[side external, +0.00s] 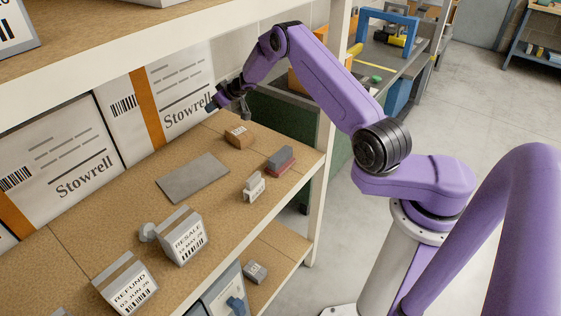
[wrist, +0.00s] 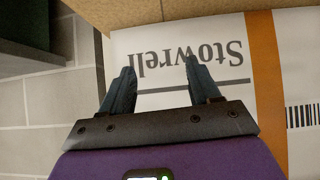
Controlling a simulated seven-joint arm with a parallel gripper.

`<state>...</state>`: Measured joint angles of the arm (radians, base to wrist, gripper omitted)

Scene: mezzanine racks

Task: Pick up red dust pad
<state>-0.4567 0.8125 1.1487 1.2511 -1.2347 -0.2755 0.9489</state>
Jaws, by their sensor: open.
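A small block with a grey top and a dull red lower part (side external: 281,162), which looks like the red dust pad, lies on the brown shelf board (side external: 130,220) near its right front edge in the side view. My gripper (side external: 229,106) is above the back of the shelf, to the left of and higher than the pad, close to the Stowrell boxes. In the wrist view my gripper (wrist: 160,68) has its two fingers apart with nothing between them. The pad does not show in the wrist view.
A brown box-shaped block (side external: 238,137), a grey flat plate (side external: 193,178) and a small labelled stamp (side external: 254,187) lie near the pad. RESALE (side external: 186,240) and REFUND (side external: 127,285) card holders stand nearer. White Stowrell boxes (side external: 60,150) line the back. An upper shelf (side external: 110,50) overhangs.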

